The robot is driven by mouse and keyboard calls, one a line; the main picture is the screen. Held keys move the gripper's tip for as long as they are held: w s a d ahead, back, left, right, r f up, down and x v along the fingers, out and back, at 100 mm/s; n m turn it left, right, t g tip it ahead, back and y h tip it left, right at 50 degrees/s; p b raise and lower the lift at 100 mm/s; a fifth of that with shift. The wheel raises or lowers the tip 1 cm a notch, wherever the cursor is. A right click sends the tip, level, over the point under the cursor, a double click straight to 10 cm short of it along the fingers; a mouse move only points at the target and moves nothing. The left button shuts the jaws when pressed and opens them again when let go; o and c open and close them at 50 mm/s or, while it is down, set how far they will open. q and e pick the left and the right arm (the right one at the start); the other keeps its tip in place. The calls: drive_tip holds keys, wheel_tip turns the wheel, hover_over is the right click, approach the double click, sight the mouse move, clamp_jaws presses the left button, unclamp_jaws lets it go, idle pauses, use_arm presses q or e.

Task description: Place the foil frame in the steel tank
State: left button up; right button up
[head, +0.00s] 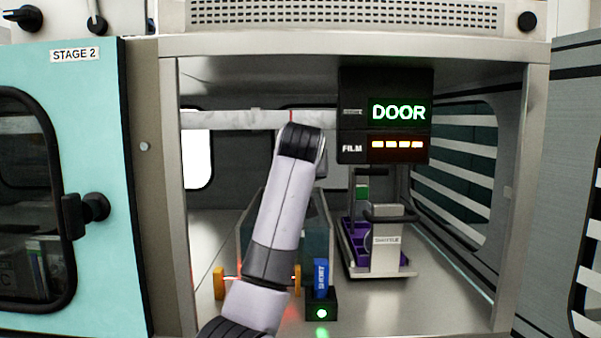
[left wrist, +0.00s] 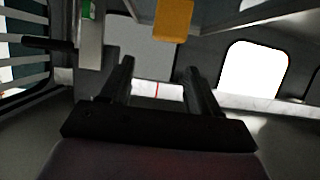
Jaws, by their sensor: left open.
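The grey-walled tank (head: 317,229) with orange side handles stands on the cabinet floor, largely hidden behind my left arm. Its orange handle (left wrist: 173,20) shows at the top of the left wrist view. My left gripper (left wrist: 158,70) is open, its two dark fingers apart with nothing gripped between them. In the head view the gripper is hidden behind my arm, inside the cabinet. I cannot pick out the foil frame for certain in either view. My right gripper is not in view.
A purple-based shuttle (head: 388,250) stands right of the tank. A small black box (head: 320,309) with a blue upright piece and green light sits in front. A black DOOR display (head: 385,115) hangs above. The teal door (head: 95,190) stands at left. Floor at front right is clear.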

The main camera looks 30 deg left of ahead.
use_arm(q)
drive_tip(key=shift+r, duration=0.25)
drive_tip(key=shift+r+p, duration=0.3)
drive_tip(key=shift+r, duration=0.2)
drive_tip(key=b+v, duration=0.3)
drive_tip(key=v, duration=0.9)
drive_tip(key=shift+f, duration=0.2)
